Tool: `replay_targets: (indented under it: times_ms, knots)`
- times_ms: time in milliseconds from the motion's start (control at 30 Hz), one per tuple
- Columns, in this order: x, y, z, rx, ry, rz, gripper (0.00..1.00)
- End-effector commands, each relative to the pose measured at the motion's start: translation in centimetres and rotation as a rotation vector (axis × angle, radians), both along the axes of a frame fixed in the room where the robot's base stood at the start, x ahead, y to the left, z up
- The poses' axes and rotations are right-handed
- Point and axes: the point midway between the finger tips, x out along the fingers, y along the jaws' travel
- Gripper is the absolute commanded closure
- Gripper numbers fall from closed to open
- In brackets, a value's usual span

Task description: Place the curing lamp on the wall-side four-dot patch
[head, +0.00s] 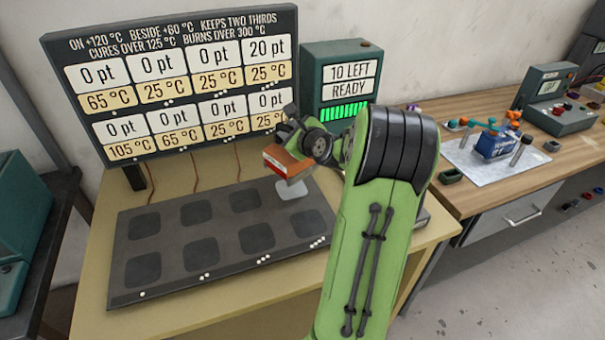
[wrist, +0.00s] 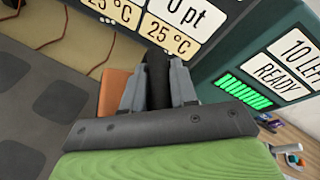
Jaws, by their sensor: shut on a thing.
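The curing lamp (head: 284,161), an orange-brown block with a pale lower edge, is held in my gripper (head: 300,143) above the back right of the dark panel. The lamp's orange side (wrist: 113,90) shows in the wrist view beside my gripper fingers (wrist: 163,82), which partly hide it. The wall-side four-dot patch (head: 291,189) is a pale square at the right end of the back row, just below the lamp. The lamp looks raised above it; the exact gap cannot be told. The other patches are dark grey.
The dark panel (head: 170,288) lies on a tan table. A display board (head: 170,85) stands behind it; its top right cell reads 20 pt, 25 °C. A green box (head: 340,85) reading "10 LEFT READY" stands close behind my gripper. A wooden bench (head: 475,190) is at right.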

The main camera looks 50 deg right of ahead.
Motion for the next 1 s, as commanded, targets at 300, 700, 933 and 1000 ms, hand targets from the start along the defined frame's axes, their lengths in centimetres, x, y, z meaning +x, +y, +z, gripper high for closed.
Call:
replay_targets:
  times_ms: [300, 700, 933, 1000]
  knots:
    - [0.0, 0.0, -5.5, 0.002, -0.002, 0.001, 1.0]
    - [0.0, 0.0, -7.6, -0.003, -0.002, 0.002, 1.0]
    - [0.0, 0.0, -7.8, 0.0, 0.001, 0.001, 0.47]
    - [0.0, 0.0, -7.8, 0.0, 0.001, 0.001, 0.47]
